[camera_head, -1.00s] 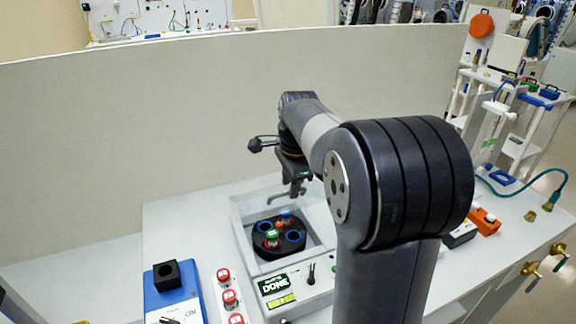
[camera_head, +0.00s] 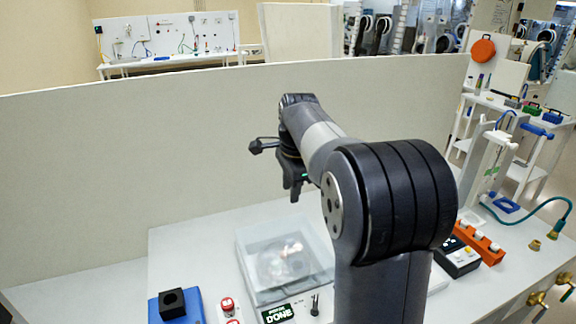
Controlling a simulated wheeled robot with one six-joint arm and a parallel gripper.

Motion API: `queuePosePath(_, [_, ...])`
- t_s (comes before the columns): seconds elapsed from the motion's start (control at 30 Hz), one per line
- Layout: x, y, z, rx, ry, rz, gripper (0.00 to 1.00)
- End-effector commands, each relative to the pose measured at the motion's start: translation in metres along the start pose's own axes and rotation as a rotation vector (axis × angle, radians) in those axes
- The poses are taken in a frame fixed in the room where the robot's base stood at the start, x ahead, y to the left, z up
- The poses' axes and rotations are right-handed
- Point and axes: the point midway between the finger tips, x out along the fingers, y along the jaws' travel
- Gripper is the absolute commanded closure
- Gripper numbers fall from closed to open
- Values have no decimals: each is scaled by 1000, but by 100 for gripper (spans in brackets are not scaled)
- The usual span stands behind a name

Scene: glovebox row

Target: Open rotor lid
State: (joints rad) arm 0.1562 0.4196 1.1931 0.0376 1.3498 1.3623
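A white benchtop device (camera_head: 290,302) with a small display reading DONE stands on the table. The tubes in the rotor cannot be made out. My gripper (camera_head: 295,195) hangs above the back of the cover, apparently apart from it. Its fingers are small, dark and seen from the side, so whether they are open is unclear.
A blue box with a black block (camera_head: 172,303) stands left of the device, with red-topped items (camera_head: 227,306) between. An orange rack (camera_head: 480,240) and a dark box (camera_head: 457,258) are at right. A tall pale panel (camera_head: 150,150) rises behind the table.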

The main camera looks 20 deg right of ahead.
Motion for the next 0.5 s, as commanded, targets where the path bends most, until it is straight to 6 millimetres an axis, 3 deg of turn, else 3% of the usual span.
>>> queuePosePath(0.5, [-30,-21,0,-1,0,0,68])
